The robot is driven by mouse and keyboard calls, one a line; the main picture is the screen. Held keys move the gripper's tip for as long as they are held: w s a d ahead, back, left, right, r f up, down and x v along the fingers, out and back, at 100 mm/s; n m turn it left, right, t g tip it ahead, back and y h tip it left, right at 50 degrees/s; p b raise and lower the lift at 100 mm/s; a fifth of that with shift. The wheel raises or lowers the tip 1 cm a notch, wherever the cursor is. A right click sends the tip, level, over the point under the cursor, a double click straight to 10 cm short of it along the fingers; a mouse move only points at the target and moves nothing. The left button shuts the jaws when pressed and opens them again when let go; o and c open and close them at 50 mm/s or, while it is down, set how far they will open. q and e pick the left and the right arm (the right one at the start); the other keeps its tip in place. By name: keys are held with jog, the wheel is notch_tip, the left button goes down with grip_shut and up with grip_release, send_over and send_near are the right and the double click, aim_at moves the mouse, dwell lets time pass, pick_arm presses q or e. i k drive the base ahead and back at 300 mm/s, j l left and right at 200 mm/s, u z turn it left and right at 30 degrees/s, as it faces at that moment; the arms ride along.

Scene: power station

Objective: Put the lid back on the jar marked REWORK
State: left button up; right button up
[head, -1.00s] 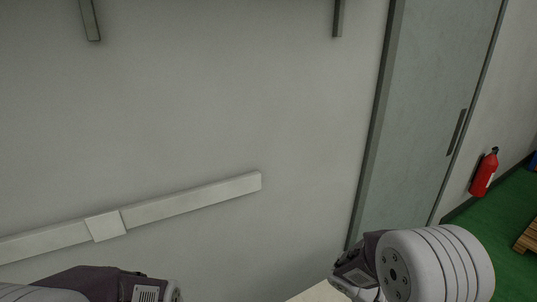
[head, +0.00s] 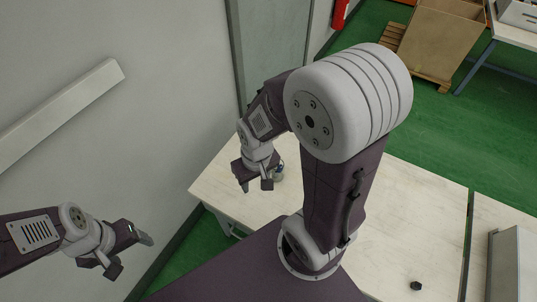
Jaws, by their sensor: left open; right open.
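My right gripper (head: 255,186) is open over the far left part of the pale table (head: 408,215), pointing down. A small, partly hidden object (head: 279,171), greyish with a bit of blue, shows just right of it; I cannot tell whether it is a jar, and no marking is readable. My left gripper (head: 130,255) is open and empty, off the table to the left, near the wall. A small dark object (head: 416,286) lies on the table at the near right; I cannot tell whether it is a lid. My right arm hides much of the table.
A grey box-like panel (head: 504,262) stands on the table past a dark seam at the right. Beyond, on the green floor, are a cardboard box (head: 433,42) and another table (head: 520,31). A red extinguisher (head: 341,14) hangs by the door. The table's right middle is clear.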

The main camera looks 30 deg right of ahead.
aim_at(277, 173)
jog(key=z, duration=1.35)
